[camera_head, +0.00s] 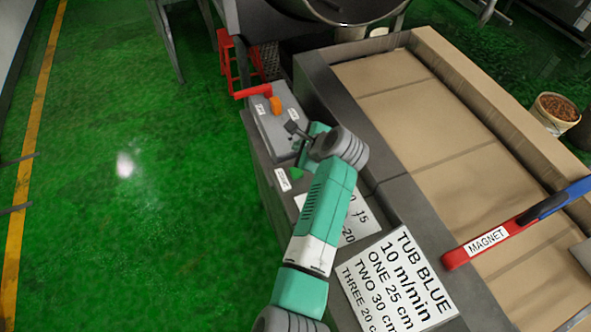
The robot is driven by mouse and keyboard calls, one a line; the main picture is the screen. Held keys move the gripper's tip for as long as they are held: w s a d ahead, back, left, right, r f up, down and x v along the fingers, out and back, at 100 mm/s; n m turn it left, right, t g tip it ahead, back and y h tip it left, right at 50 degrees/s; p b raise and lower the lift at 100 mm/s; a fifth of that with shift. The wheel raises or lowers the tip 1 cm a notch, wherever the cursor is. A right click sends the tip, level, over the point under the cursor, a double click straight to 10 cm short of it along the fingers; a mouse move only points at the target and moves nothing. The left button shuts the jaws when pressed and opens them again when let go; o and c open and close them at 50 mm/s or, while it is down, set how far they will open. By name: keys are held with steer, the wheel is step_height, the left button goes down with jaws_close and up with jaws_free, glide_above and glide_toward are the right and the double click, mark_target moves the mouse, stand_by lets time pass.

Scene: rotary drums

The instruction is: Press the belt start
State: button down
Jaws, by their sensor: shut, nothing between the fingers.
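A grey control box (268,128) stands on the left edge of the dark frame, with an orange knob (276,105) and small white labels whose text is too small to read. A small green part (297,173) shows nearer to me, beside another small label (282,180); I cannot tell whether it is the belt start button. My gripper (291,127) is small and dark, shut and empty, over the right part of the grey box. I cannot tell whether it touches the box. My arm hides part of the surface to the right of the green part.
A red handle (253,91) sticks out at the box's far end. A card reading "TUB BLUE" (396,283) and a second, partly covered card (355,222) lie near my arm. A red and blue magnet bar (500,231) lies over the tan belt (430,120). Green floor is open at left.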

steer(key=b, duration=0.7)
glide_above(299, 174)
step_height(299, 174, down, 7)
steer(key=shift+r, duration=0.1)
steer(key=shift+w+f, duration=0.1)
steer(key=shift+f, duration=0.75)
steer(key=shift+f, duration=0.1)
stand_by(0.6)
steer(key=shift+f, duration=0.35)
steer(key=shift+f+b, duration=0.35)
steer(key=shift+f, duration=0.15)
stand_by(0.6)
steer(key=shift+r+p, duration=0.9)
steer(key=shift+p, duration=0.1)
steer(key=shift+r, duration=0.1)
